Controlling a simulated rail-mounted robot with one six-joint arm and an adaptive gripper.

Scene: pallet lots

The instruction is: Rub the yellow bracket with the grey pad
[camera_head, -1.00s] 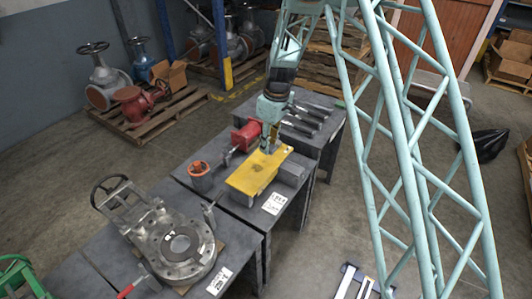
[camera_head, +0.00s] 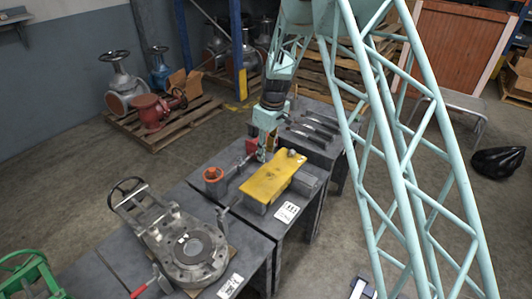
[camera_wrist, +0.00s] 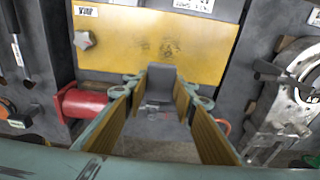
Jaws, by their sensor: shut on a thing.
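The yellow bracket (camera_head: 272,178) lies flat on a grey block on the middle dark table. Its yellow face fills the upper middle of the wrist view (camera_wrist: 205,42), with dark smudges near the centre and a star-shaped knob (camera_wrist: 84,40) at the left. My gripper (camera_head: 262,153) is beside the bracket's far left edge in the head view. In the wrist view my gripper (camera_wrist: 161,82) is shut on the grey pad (camera_wrist: 160,88), which shows between the fingertips, close to the bracket's lower edge. I cannot tell whether the pad touches the bracket.
A red vise (camera_wrist: 84,103) stands close to my gripper. Several dark-handled tools (camera_head: 315,128) lie on the far table. A white label (camera_head: 287,212) is at the front edge.

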